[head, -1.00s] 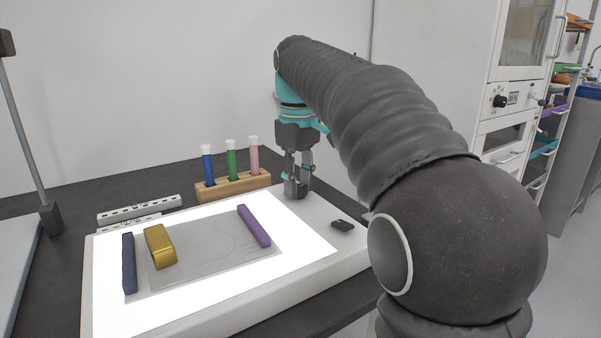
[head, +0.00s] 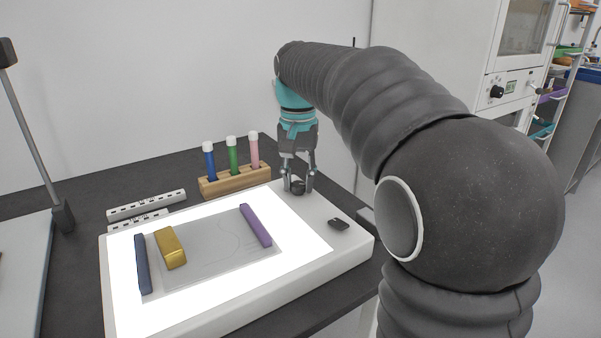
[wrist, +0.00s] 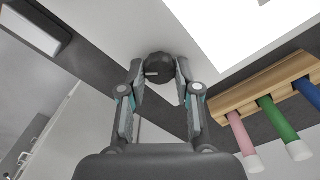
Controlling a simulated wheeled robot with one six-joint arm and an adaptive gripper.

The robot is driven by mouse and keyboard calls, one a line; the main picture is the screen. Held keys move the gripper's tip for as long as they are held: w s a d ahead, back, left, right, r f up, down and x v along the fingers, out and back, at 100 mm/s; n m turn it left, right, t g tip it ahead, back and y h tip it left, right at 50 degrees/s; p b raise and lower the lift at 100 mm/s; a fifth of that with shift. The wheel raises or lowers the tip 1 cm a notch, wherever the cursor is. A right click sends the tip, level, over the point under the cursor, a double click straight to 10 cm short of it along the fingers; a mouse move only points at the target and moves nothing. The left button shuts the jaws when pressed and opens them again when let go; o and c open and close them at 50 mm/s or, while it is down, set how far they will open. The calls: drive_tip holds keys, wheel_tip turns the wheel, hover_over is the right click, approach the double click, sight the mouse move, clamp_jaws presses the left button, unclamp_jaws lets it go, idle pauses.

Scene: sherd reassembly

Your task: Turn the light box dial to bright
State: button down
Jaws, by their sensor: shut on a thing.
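The light box (head: 355,248) lies on the dark bench with its panel (head: 300,252) glowing white. Its dark round dial (head: 297,188) is on the white border at the far right corner. My gripper (head: 298,184) points down over that corner, shut on the dial, with a finger on each side. In the wrist view the dial (wrist: 159,68) sits between the fingertips (wrist: 161,76), with a light mark on its side. The fingers hide part of the dial.
A wooden rack (head: 236,181) with blue, green and pink capped tubes stands close left of my gripper. A small dark piece (head: 339,224) lies on the box's right border. Gold (head: 171,247), navy (head: 143,264) and purple (head: 256,225) bars lie on the panel. White scale bars (head: 146,205) lie behind.

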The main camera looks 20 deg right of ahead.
sight(299, 183)
drive_tip(key=m, duration=0.4)
drive_tip(key=shift+m, duration=2.9)
drive_tip(key=c, duration=0.8)
unclamp_jaws()
drive_tip(key=shift+w, duration=0.1)
drive_tip(key=shift+r, duration=0.1)
wheel_tip(299, 183, up, 12)
